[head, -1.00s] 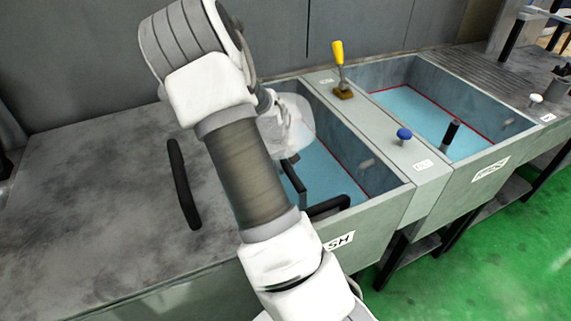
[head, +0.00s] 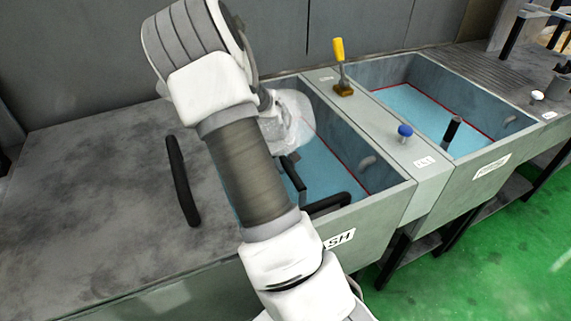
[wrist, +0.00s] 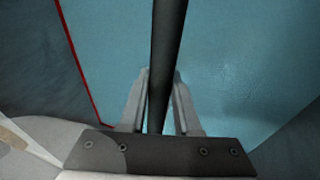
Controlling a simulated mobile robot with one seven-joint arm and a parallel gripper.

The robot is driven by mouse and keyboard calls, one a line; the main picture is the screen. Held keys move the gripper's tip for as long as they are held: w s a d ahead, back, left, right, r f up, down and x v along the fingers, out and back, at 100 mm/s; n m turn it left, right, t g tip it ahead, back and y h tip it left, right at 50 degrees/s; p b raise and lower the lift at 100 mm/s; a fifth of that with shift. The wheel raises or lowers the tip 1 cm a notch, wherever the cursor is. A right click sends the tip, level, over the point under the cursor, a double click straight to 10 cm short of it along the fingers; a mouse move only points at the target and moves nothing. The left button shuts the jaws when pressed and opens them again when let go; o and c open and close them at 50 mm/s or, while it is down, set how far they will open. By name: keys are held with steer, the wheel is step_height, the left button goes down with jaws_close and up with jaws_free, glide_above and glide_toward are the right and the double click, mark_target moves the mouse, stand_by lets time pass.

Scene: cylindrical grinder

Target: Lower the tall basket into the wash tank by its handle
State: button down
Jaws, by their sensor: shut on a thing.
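My gripper (wrist: 158,102) has its two pale fingers on either side of a black bar (wrist: 167,45) in the wrist view and is shut on it. I take the bar to be the tall basket's handle. Blue water lies beyond it. In the head view my arm covers much of the wash tank (head: 382,205), which has a grey rim and blue water (head: 322,165). The basket's body cannot be made out in either view.
A second tank (head: 480,165) with blue water stands to the right. The divider between them carries a yellow-handled lever (head: 339,62) and a blue knob (head: 404,132). A black curved bar (head: 181,182) stands over the grey bench (head: 90,200) at left. Most of that bench is clear.

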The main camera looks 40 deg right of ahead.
steer(key=shift+s+a+f, duration=0.15)
steer(key=shift+a+f, duration=0.1)
steer(key=shift+f, duration=0.05)
steer(key=c, duration=0.5)
jaws_free()
steer(key=shift+d, duration=0.1)
steer(key=shift+c, duration=0.2)
steer(key=shift+r, duration=0.1)
steer(key=p+v, duration=0.4)
steer(key=v, duration=1.3)
steer(key=shift+r, duration=0.2)
steer(key=s+a+r+n+t+y+p, duration=0.1)
steer(key=s+a+r+t+p, duration=0.1)
steer(key=s+a+r, duration=0.6)
steer(key=s+a+r+n+t+y+p, duration=0.1)
steer(key=s+a+r+t+y, duration=0.1)
steer(key=s+a+r, duration=0.7)
steer(key=a, duration=0.5)
steer(key=shift+s+r+n+t+p, duration=0.15)
steer(key=shift+s+n+t+p, duration=0.15)
steer(key=shift+p, duration=0.05)
